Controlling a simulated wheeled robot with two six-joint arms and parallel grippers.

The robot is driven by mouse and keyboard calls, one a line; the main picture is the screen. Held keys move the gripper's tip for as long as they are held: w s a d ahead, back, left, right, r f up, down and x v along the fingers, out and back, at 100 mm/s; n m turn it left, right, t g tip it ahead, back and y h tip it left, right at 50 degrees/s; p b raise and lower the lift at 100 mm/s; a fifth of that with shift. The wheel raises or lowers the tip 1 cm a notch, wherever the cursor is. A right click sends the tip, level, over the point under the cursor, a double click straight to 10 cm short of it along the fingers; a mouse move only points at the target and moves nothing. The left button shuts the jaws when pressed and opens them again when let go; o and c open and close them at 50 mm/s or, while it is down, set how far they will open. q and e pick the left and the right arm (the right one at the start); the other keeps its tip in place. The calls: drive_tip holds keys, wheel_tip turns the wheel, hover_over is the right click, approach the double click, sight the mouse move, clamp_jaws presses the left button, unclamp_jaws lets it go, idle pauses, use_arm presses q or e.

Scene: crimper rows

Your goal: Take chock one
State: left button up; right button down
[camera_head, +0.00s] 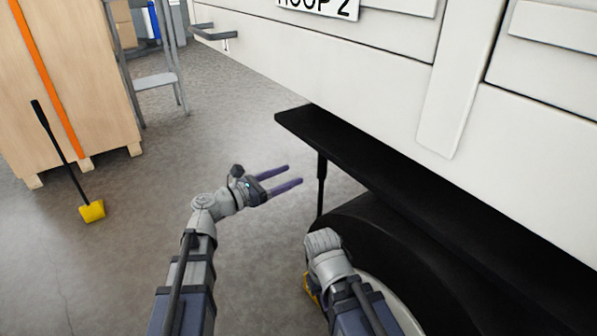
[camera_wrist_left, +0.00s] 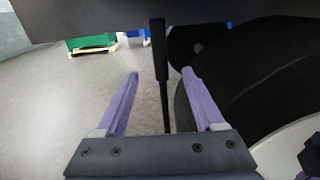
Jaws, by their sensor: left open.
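My left gripper (camera_head: 294,174) is open and empty, its two purple fingers pointing right toward a black upright handle (camera_head: 321,182) beside the truck's wheel. In the left wrist view the same handle (camera_wrist_left: 158,60) stands between the fingers (camera_wrist_left: 160,74) in the picture; they do not appear to touch it. The handle's lower end is hidden. A yellow piece (camera_head: 309,289) shows by the wheel, mostly hidden by my right arm. Another yellow chock (camera_head: 92,211) with a long black handle leans at a wooden crate. No number shows on either. My right gripper's fingers are hidden.
The white truck body (camera_head: 370,60) and its black lower edge (camera_head: 330,130) overhang the wheel (camera_head: 385,235) close to the handle. A wooden crate (camera_head: 65,85) and a step ladder (camera_head: 155,80) stand at the left. The grey floor between is clear.

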sight(319, 147)
use_arm(q)
drive_tip(key=shift+w, duration=0.1)
drive_tip(key=shift+x, duration=5.5)
clamp_jaws()
drive_tip(key=shift+r, duration=0.15)
drive_tip(key=shift+r+p, duration=2.45)
drive_tip(key=shift+p, duration=0.1)
